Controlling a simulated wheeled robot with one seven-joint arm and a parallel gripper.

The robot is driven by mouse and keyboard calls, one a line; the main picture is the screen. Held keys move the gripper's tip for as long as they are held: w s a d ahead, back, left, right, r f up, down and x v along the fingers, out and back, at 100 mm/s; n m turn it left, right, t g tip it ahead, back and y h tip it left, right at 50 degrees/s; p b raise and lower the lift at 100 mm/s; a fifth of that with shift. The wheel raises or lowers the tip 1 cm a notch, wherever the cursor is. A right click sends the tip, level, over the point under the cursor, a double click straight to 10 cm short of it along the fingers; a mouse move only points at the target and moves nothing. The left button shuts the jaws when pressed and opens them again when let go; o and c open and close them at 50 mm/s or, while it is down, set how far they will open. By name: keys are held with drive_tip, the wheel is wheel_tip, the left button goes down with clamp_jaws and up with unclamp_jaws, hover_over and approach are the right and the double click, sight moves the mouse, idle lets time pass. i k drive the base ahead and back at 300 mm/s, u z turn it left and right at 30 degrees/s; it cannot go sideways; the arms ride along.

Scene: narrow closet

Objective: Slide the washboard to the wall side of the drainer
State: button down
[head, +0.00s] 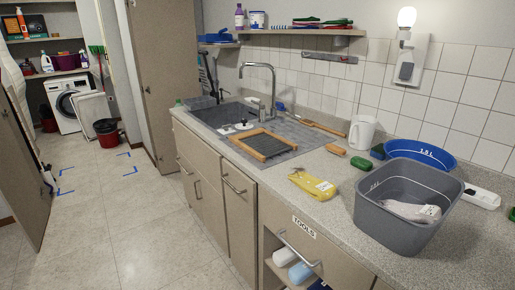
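The washboard (262,145), a flat wooden frame around a dark panel, lies at the front side of the drainer. The drainer (303,136) is the grey ribbed board to the right of the sink basin (213,114). A strip of bare drainer shows between the washboard and the wall side. The washboard's left end is close to the basin, and its near edge is close to the counter's front edge. My gripper is not in view.
A long wooden brush (318,127) lies along the drainer's wall side. The tap (262,85) rises behind the basin. Floor in front is clear.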

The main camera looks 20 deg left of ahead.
sight(262, 143)
drive_tip(key=z, duration=2.2)
drive_tip(key=k, duration=2.15)
drive_tip(key=u, duration=2.4)
drive_tip(key=i, duration=0.55)
drive_tip(key=u, duration=0.1)
